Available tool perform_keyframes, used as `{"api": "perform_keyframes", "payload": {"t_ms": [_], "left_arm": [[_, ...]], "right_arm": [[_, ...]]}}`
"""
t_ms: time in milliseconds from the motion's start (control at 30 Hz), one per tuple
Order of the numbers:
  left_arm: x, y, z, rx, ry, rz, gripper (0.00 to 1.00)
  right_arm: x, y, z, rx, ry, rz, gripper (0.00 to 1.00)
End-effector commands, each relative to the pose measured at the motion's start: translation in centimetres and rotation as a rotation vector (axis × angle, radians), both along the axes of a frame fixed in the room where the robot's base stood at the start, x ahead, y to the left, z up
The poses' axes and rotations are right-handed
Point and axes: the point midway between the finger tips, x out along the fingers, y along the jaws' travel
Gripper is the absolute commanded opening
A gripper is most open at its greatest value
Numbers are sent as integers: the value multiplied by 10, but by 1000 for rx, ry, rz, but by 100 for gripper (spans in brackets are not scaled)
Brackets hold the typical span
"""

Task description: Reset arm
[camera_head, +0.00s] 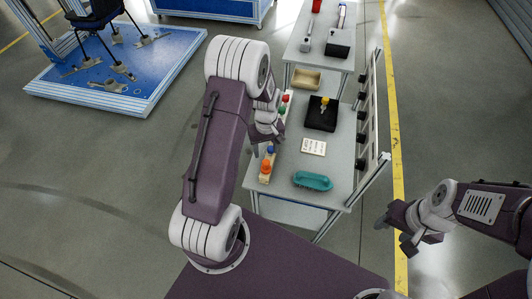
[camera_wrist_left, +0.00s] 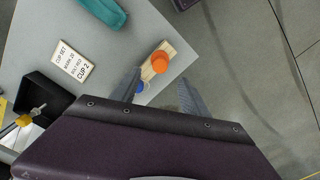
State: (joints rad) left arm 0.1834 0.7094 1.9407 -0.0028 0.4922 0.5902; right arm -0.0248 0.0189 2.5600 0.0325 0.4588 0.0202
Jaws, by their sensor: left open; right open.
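My left gripper (camera_head: 262,140) hangs at the left edge of the grey table (camera_head: 283,190), with my arm link partly in front of it. In the left wrist view its two fingers (camera_wrist_left: 160,95) are spread apart, with no object held between them. Beyond the fingertips is a wooden strip (camera_wrist_left: 178,49) with an orange knob (camera_wrist_left: 159,62) and a blue knob (camera_wrist_left: 141,87). In the head view the orange knob (camera_head: 265,167) and blue knob (camera_head: 270,149) are close to the gripper. My right gripper (camera_head: 394,236) is open and empty, right of the table, above the floor.
The table holds a teal brush (camera_head: 312,181), a printed card (camera_head: 314,147), a black box (camera_head: 320,118) with a yellow-topped piece and a tan tray (camera_head: 307,80). A rail frame (camera_head: 370,120) lines its right side. A blue platform (camera_head: 120,75) stands far left, carrying a chair.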

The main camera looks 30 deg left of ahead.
Motion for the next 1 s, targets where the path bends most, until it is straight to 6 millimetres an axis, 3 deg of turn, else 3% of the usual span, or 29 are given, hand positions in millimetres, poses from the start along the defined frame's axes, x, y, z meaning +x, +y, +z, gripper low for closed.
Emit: {"api": "perform_keyframes", "payload": {"t_ms": [633, 700, 800, 900, 1000], "left_arm": [[2, -3, 1, 1, -4, -8, 53], [13, -8, 16, 8, -45, -27, 53], [18, -29, 63, 18, -132, -82, 53], [-13, -53, 100, 20, -178, -196, 53], [-56, -70, 117, 24, -189, -364, 53]], "right_arm": [[0, 0, 0, 0, 0, 0, 53], [0, 0, 0, 0, 0, 0, 53], [0, 0, 0, 0, 0, 0, 53], [0, 0, 0, 0, 0, 0, 53], [0, 0, 0, 0, 0, 0, 53]]}}
